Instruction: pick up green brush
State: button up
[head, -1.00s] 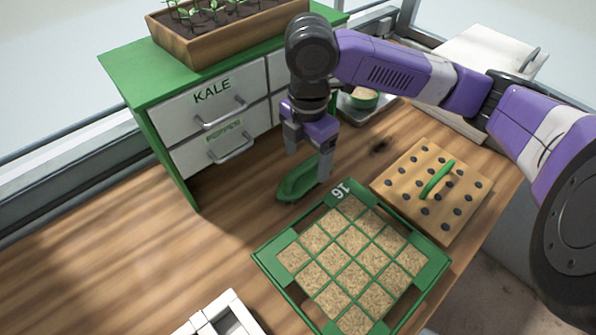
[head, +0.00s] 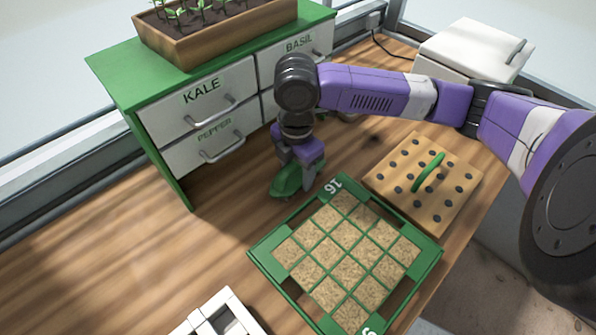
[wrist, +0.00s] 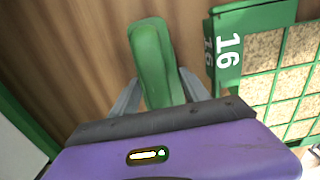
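The green brush (head: 286,184) lies on the wooden bench, left of the seed tray's top corner. In the wrist view, the green brush (wrist: 152,55) extends away from the palm, with its near end between the two fingers. My gripper (head: 294,172) is low over the brush and hides part of it in the head view. Its fingers (wrist: 160,80) look open, one on each side of the brush with little room to spare. Whether either finger touches it is not clear.
The green-framed seed tray (head: 429,258) marked 16 lies close to the gripper's right. Behind it is a wooden board with holes and a green handle (head: 428,172). The drawer cabinet (head: 172,190) stands at the back left. Bare bench (head: 130,255) lies at the left.

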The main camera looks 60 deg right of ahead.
jog(key=c, duration=0.8)
jog(key=shift+c, duration=0.2)
jog(key=shift+r, duration=0.1)
notch_tip(320, 180, up, 20)
